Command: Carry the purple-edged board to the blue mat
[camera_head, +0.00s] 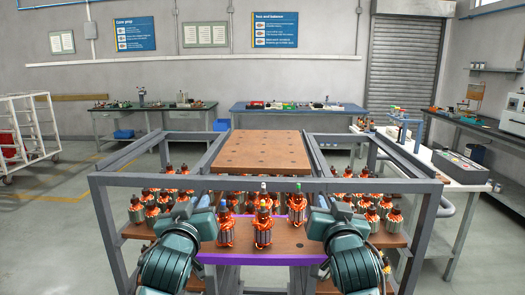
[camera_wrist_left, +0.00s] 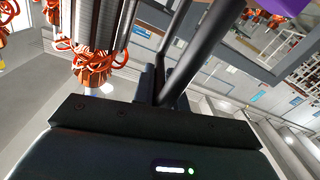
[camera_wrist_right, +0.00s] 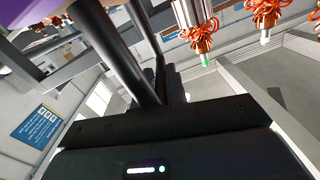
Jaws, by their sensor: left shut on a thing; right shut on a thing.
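The purple-edged board (camera_head: 262,259) is brown with a purple front rim and lies roughly level in the head view. Several copper-wound armatures (camera_head: 263,230) stand upright on it. My left gripper (camera_head: 206,203) is at its left side and my right gripper (camera_head: 322,205) at its right side, both shut on it; the fingertips are largely hidden in the head view. A purple edge (camera_wrist_left: 291,6) shows in the left wrist view, and purple (camera_wrist_right: 22,18) also shows in the right wrist view. I cannot make out a blue mat in any view.
A grey metal rack (camera_head: 428,215) surrounds the board area, with more armatures (camera_head: 136,212) on its shelves to both sides. A brown panel (camera_head: 262,150) lies on top behind. A white table (camera_head: 457,167) stands at right, a white wire cart (camera_head: 28,128) at far left. Left floor is clear.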

